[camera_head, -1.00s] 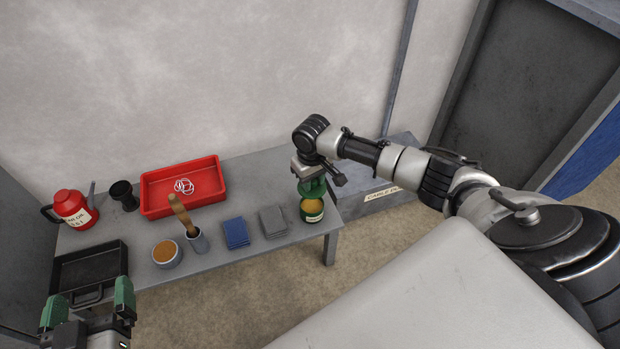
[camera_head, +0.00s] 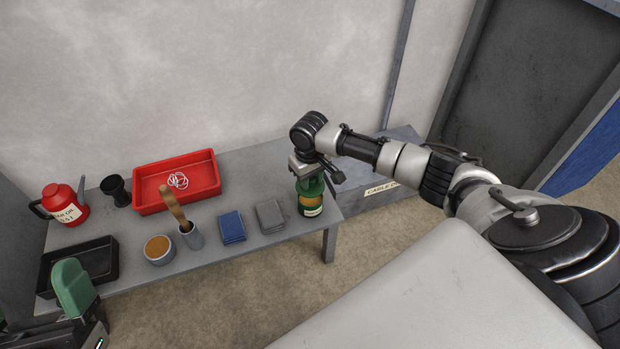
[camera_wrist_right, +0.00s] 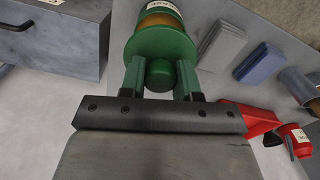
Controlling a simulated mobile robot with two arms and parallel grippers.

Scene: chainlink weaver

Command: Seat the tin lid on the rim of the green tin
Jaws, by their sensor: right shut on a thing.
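The green tin (camera_head: 312,208) stands at the right end of the grey table, with a pale label on its front. My right gripper (camera_head: 308,182) is directly above it, pointing down. In the right wrist view this gripper (camera_wrist_right: 160,75) is shut on the knob of the green tin lid (camera_wrist_right: 160,42). The lid's disc is close over the tin, and an amber area of the tin (camera_wrist_right: 160,18) shows past its edge. I cannot tell whether lid and rim touch. My left gripper (camera_head: 38,300) is at the lower left, partly cut off, its fingers apart and empty.
On the table (camera_head: 200,268) are a red tray (camera_head: 143,203) with white rings, a red can (camera_head: 66,212), a black cup (camera_head: 116,190), a black tray (camera_head: 108,262), an amber-filled bowl (camera_head: 159,251), a pot with a wooden handle (camera_head: 193,238), and blue (camera_head: 232,227) and grey (camera_head: 270,216) cloths.

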